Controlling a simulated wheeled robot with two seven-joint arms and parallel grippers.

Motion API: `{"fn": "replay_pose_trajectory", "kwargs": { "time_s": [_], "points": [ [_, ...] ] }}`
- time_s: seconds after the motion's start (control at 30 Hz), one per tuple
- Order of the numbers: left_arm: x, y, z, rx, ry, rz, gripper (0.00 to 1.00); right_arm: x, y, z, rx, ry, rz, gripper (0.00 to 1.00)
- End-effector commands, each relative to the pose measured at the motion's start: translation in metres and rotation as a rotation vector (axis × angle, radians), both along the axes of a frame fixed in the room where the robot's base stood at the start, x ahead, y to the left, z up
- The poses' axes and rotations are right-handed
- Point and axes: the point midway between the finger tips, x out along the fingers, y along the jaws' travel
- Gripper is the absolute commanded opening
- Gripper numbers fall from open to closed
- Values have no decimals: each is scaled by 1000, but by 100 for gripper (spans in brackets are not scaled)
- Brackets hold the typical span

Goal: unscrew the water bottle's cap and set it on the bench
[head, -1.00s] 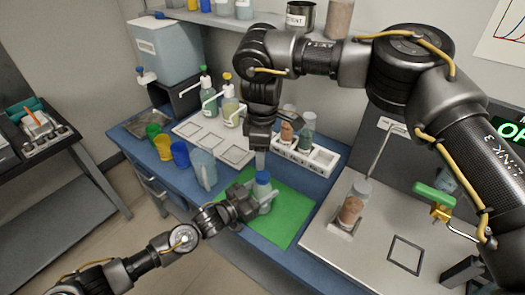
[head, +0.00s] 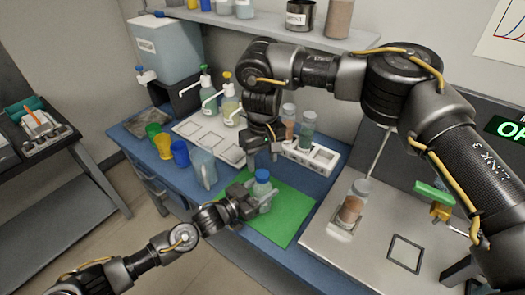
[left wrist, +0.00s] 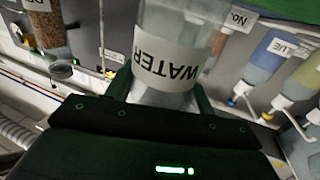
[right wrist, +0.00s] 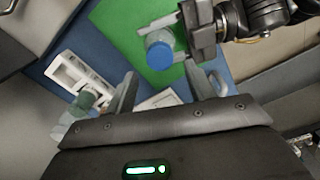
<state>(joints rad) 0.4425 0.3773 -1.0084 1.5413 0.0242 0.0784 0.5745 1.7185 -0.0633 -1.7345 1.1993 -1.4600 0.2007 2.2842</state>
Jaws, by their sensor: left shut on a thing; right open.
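The water bottle (head: 264,190) stands upright over the green mat (head: 290,212), with its blue cap (head: 262,176) on top. My left gripper (head: 256,200) is shut around the bottle's body. The left wrist view shows the bottle (left wrist: 178,50) between the fingers, its WATER label upside down. My right gripper (head: 263,160) is open and empty, pointing down just behind and above the cap. In the right wrist view the cap (right wrist: 160,55) is just beyond the open fingertips (right wrist: 160,75), not gripped. Whether the bottle's base touches the mat is hidden.
A white rack (head: 318,160) with vials stands behind the mat. A clear jug (head: 203,170) and coloured cups (head: 163,146) are to the left. Pump bottles (head: 230,108) stand on a white tray. A metal plate (head: 335,250) is at right. Green mat in front of the bottle is clear.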

Motion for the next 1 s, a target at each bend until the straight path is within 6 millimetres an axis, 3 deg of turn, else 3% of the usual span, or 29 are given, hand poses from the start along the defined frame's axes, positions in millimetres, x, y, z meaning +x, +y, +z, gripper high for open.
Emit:
{"fn": "replay_pose_trajectory", "kwargs": {
  "time_s": [0.1,0.3,0.7,1.0],
  "points": [
    [-1,0,-4,5,6,-1,0,-1,0,-21,1,4,-1,54],
    [-1,0,-4,5,6,-1,0,0,0,-44,2,2,0,54],
    [-1,0,-4,6,7,-1,0,0,0,-52,0,0,1,54],
    [-2,0,-4,6,7,-1,0,0,0,-52,0,0,1,18]
  ]
}}
